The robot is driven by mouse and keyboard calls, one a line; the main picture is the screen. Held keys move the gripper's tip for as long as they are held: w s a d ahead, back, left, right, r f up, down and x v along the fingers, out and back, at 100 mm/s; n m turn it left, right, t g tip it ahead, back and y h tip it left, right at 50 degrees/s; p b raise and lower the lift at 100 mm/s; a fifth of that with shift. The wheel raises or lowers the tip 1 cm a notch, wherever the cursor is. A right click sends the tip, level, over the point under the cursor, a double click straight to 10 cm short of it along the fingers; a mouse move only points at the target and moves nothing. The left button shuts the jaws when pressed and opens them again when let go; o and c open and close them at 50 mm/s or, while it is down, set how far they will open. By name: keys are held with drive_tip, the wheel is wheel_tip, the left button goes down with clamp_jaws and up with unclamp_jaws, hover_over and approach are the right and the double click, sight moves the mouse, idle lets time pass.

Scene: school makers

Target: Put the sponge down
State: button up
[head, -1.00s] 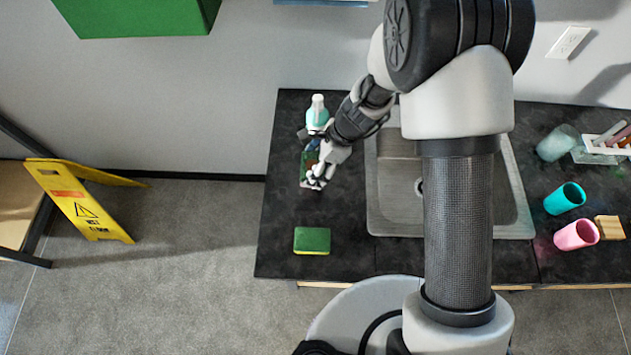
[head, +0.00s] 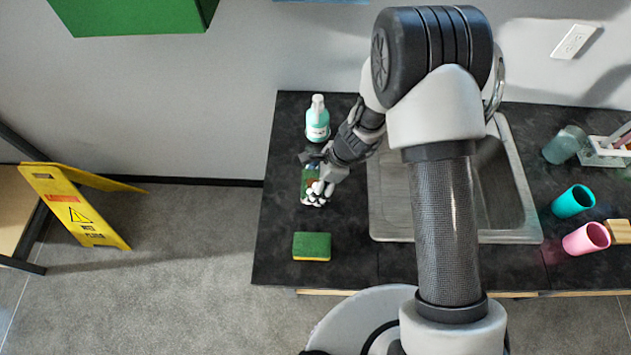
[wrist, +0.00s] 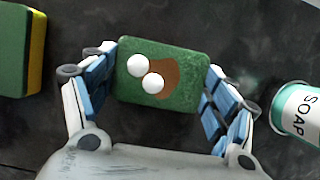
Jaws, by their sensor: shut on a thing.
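A dirty green sponge (wrist: 185,100) with a brown patch and two white round spots sits between the fingers of my gripper (wrist: 160,78) in the wrist view. Both blue-padded fingers press its sides. In the head view my gripper (head: 316,190) is over the left part of the dark counter, and the held sponge (head: 308,176) is partly covered by the fingers. I cannot tell whether the held sponge touches the counter. A second, clean green-and-yellow sponge (head: 312,246) lies nearer the counter's front edge; it also shows in the wrist view (wrist: 14,45) at the left.
A teal-and-white soap bottle (head: 317,122) stands behind my gripper. A steel sink (head: 392,205) is to the right. Teal (head: 572,201) and pink (head: 586,239) cups lie farther right. The dark counter (head: 275,215) is bare left of the gripper.

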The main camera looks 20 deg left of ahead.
drive_tip(key=o, duration=0.8)
drive_tip(key=shift+o, duration=0.2)
drive_tip(key=shift+r+p, duration=0.35)
drive_tip(key=p+v, duration=0.4)
drive_tip(key=v, duration=0.7)
drive_tip(key=shift+d+r, duration=0.2)
